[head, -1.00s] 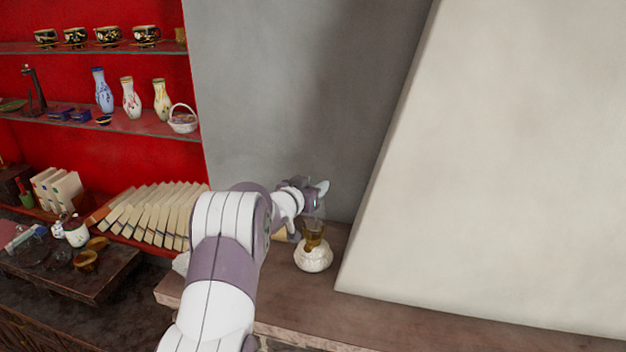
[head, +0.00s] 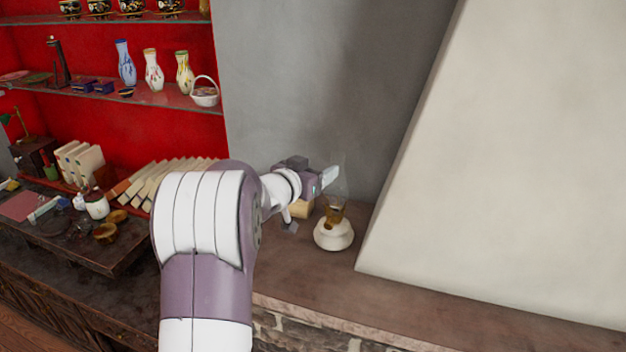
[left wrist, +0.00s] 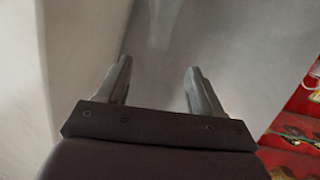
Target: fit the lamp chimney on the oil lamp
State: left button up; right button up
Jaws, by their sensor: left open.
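The oil lamp (head: 333,234) has a round white base and an amber burner, and stands upright on the stone ledge in the head view. The clear glass chimney (head: 342,176) is faint and rises above the burner. It looks upright and seated there, but I cannot make out its lower rim. My left gripper (head: 311,201) is open, just left of the chimney, with one finger near the glass. In the left wrist view the open fingers (left wrist: 158,68) have nothing between them, and a faint glass shape (left wrist: 165,22) shows beyond the tips. My right gripper is out of view.
The ledge (head: 430,305) runs along the wall, with bare room to the lamp's right. A pale sloping wall (head: 500,150) rises beside it. A beige block (head: 301,209) is partly hidden behind my gripper. Red shelves with vases (head: 153,70) stand at left.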

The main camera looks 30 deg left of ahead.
pick_arm(q)
jog(key=s+d+f+g+y, duration=0.1)
jog(key=s+d+f+g, duration=0.8)
jog(key=d+f, duration=0.35)
jog(key=s+d+f+g+h, duration=0.1)
jog(key=s+d+f+g, duration=0.3)
jog(key=s, duration=0.5)
jog(key=s+d+f+g+h, duration=0.1)
jog(key=s+d+f, duration=0.1)
jog(key=s+d, duration=0.45)
notch_tip(320, 180, down, 16)
jog(key=a+b, duration=0.1)
jog(key=b, duration=1.4)
jog(key=shift+s+a+r+m, duration=0.2)
jog(key=shift+s+a+m, duration=0.15)
jog(key=shift+s, duration=0.1)
jog(key=shift+s, duration=0.1)
